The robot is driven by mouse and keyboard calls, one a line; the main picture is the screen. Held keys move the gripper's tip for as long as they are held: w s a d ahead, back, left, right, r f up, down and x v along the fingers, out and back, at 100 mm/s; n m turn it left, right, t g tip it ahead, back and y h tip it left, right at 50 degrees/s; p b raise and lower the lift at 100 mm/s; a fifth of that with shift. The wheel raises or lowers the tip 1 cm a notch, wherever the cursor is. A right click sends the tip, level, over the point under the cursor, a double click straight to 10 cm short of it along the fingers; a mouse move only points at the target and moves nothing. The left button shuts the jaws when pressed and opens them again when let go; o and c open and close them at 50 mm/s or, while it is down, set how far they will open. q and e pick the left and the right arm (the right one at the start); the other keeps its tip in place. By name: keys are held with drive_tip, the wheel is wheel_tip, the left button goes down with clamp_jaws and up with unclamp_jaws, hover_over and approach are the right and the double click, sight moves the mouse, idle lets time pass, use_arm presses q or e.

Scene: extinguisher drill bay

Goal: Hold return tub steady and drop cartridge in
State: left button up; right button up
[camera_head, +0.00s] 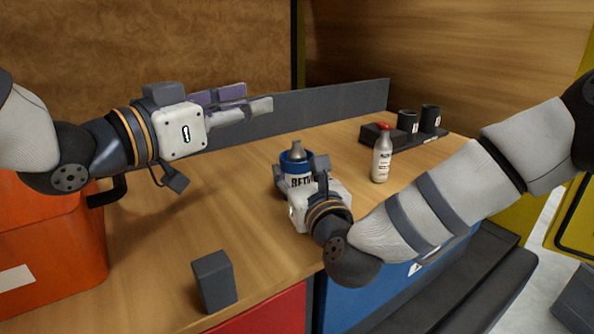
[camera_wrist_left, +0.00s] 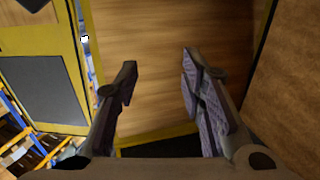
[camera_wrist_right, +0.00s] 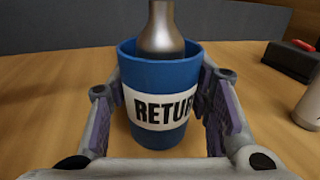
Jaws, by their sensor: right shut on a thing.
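The return tub (camera_head: 296,181) is a blue cup with a white band reading "RETU…", upright on the wooden counter. It fills the middle of the right wrist view (camera_wrist_right: 158,73). A grey metal cartridge (camera_wrist_right: 162,38) stands in the tub, its upper part above the rim; its neck shows in the head view (camera_head: 297,148). Its lower part is hidden by the tub. My right gripper (camera_head: 299,177) is shut around the tub's sides. My left gripper (camera_head: 257,97) is open and empty, raised above the counter to the left of the tub; its fingers are apart in the left wrist view (camera_wrist_left: 160,78).
A grey block (camera_head: 214,282) is near the front edge, an orange case (camera_head: 50,250) at left.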

idle(0.3)
drive_tip(key=o, duration=1.3)
drive_tip(key=shift+o, duration=0.2)
drive_tip(key=shift+s, duration=0.1)
